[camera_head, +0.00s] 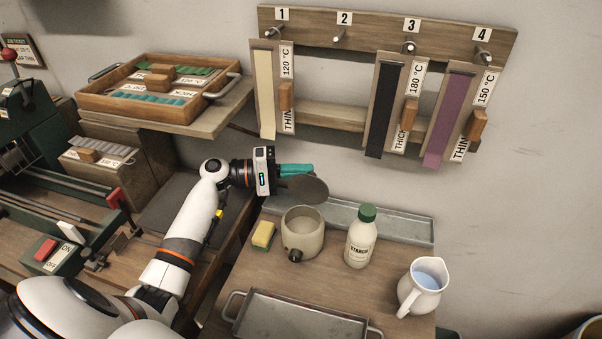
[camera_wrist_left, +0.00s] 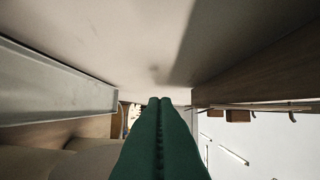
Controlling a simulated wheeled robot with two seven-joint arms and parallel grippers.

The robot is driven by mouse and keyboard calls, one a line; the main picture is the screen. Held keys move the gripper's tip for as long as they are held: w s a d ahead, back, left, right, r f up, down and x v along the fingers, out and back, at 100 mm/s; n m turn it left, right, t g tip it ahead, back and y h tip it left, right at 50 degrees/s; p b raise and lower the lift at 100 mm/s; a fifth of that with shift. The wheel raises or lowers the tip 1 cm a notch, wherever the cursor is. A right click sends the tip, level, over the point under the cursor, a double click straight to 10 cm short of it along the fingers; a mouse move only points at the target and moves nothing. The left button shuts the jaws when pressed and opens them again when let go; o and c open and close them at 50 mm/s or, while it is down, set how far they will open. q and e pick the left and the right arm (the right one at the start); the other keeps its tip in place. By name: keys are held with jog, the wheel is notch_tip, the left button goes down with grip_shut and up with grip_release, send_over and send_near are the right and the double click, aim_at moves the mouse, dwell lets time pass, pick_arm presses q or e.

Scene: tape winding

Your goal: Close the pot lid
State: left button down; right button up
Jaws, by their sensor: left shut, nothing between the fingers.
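The cream pot (camera_head: 300,243) stands on the wooden bench with its mouth uncovered. A dark knob or spout shows low on its front. A dark round lid (camera_head: 308,190) is raised and tilted above the back of the pot. My left gripper (camera_head: 312,170) is just above and behind the lid, with its green fingers together and nothing between them. Whether the fingers touch the lid I cannot tell. In the left wrist view, the shut green fingers (camera_wrist_left: 160,102) point ahead. My right gripper is not in view.
A yellow sponge (camera_head: 263,235) sits left of the pot, a starch bottle (camera_head: 361,240) right of it. A water jug (camera_head: 422,287) stands farther right. A metal tray (camera_head: 295,318) lies in front and a long metal trough (camera_head: 400,227) behind. The strip rack (camera_head: 345,115) hangs above.

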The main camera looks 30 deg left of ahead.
aim_at(305, 180)
pick_arm(q)
jog(key=shift+s+d+r, duration=0.1)
jog(key=shift+s+d, duration=0.1)
jog(key=shift+s, duration=0.55)
jog(key=shift+s+d+r, duration=0.1)
jog(key=shift+s+d, duration=0.05)
jog(key=shift+s, duration=0.55)
jog(key=shift+s+d+r, duration=0.1)
jog(key=shift+s+d, duration=0.1)
jog(key=shift+s, duration=0.55)
jog(key=shift+s+d+f+b, duration=0.15)
jog(key=shift+s+f+b, duration=0.15)
jog(key=shift+s, duration=0.3)
jog(key=shift+s+d+f+b, duration=0.15)
jog(key=shift+s+f+b, duration=0.1)
jog(key=shift+s, duration=0.3)
jog(key=shift+s+d+f+b, duration=0.2)
jog(key=shift+s+f, duration=0.1)
jog(key=shift+s, duration=0.3)
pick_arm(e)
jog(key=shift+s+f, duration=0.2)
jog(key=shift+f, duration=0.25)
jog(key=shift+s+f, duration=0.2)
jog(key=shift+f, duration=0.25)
